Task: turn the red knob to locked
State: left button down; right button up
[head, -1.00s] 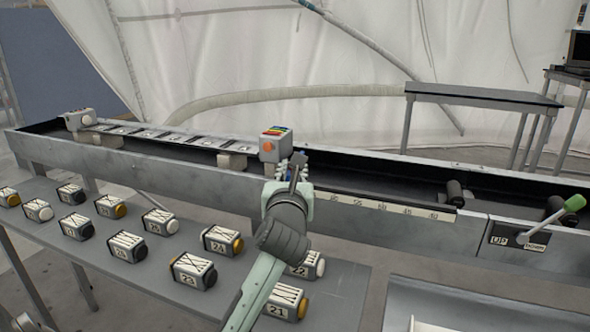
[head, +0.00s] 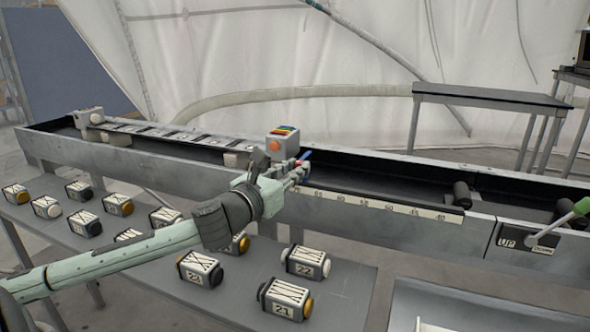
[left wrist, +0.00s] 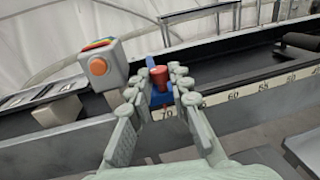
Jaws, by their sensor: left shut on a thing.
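The red knob (left wrist: 158,76) is a short red cylinder on a blue mount (left wrist: 160,97), seen in the left wrist view above the number 70 on the scale. My left gripper (left wrist: 159,90) is shut on the knob, with one finger on each side of it. In the head view my left gripper (head: 303,172) reaches in from the left to the front rim of the long metal trough. There the gripper hides the knob, and a bit of blue shows beside the fingertips. I cannot read any locked mark. My right gripper is not in view.
A grey box with a coloured striped top and an orange button (head: 274,146) stands just left of the gripper. The numbered scale (head: 372,204) runs along the trough's rim (head: 110,160). Several numbered blocks lie on the lower shelf (head: 345,300). A green-handled lever (head: 580,207) is at right.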

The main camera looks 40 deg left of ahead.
pick_arm(q)
jog(key=shift+a+r+m+h, duration=0.1)
jog(key=shift+m+h, duration=0.3)
jog(key=shift+h, duration=0.2)
jog(key=c, duration=1.4)
grip_release()
jog(key=s, duration=1.2)
